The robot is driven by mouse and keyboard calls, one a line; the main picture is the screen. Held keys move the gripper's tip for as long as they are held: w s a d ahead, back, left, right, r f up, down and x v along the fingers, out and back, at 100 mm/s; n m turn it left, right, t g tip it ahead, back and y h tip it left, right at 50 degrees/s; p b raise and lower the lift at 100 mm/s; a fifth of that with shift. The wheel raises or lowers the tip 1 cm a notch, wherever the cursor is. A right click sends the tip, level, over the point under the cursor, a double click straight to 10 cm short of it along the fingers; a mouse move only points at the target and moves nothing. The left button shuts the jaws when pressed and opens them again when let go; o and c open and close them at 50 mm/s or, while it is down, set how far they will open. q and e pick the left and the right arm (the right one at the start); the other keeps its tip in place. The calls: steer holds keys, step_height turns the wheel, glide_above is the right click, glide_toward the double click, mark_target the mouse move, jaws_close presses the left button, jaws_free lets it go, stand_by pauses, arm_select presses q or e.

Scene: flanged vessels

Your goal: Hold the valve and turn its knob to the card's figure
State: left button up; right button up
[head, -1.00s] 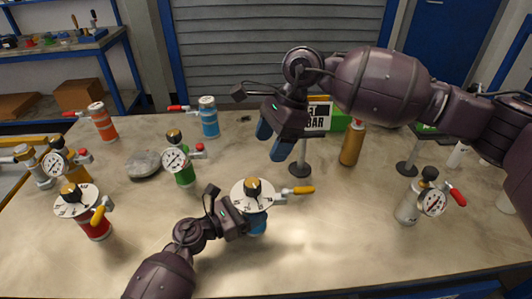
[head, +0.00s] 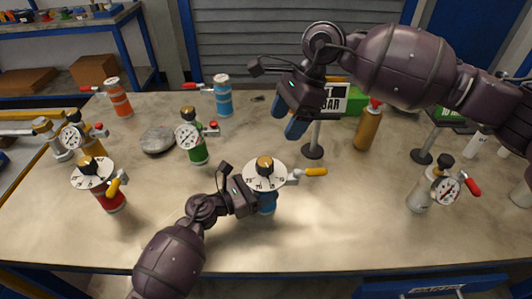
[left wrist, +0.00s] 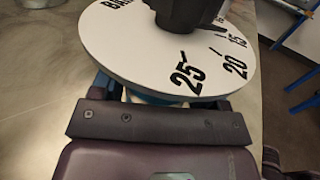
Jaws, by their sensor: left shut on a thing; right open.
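The valve has a blue body (head: 268,203), a white numbered dial (head: 252,180), a dark knob with an orange top (head: 264,164) and a yellow-handled lever (head: 315,172). My left gripper (head: 255,203) is shut on its body just under the dial. The left wrist view shows the dial (left wrist: 130,50) with 25, 20 and 15, and the dark knob (left wrist: 185,15), its top cut off. My right gripper (head: 290,122) is open and empty above and behind the valve. It partly covers the card (head: 334,105); "BAR" shows, but its figure is hidden.
A red valve (head: 108,198), a green one (head: 197,152) and a grey one (head: 420,198) stand upright on the table (head: 330,235). A blue canister (head: 223,98), an orange canister (head: 118,100) and an amber bottle (head: 368,128) stand behind. The front table area is mostly clear.

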stand_by(0.7)
arm_select(q)
steer(key=o, duration=1.5)
steer(key=shift+c, duration=0.2)
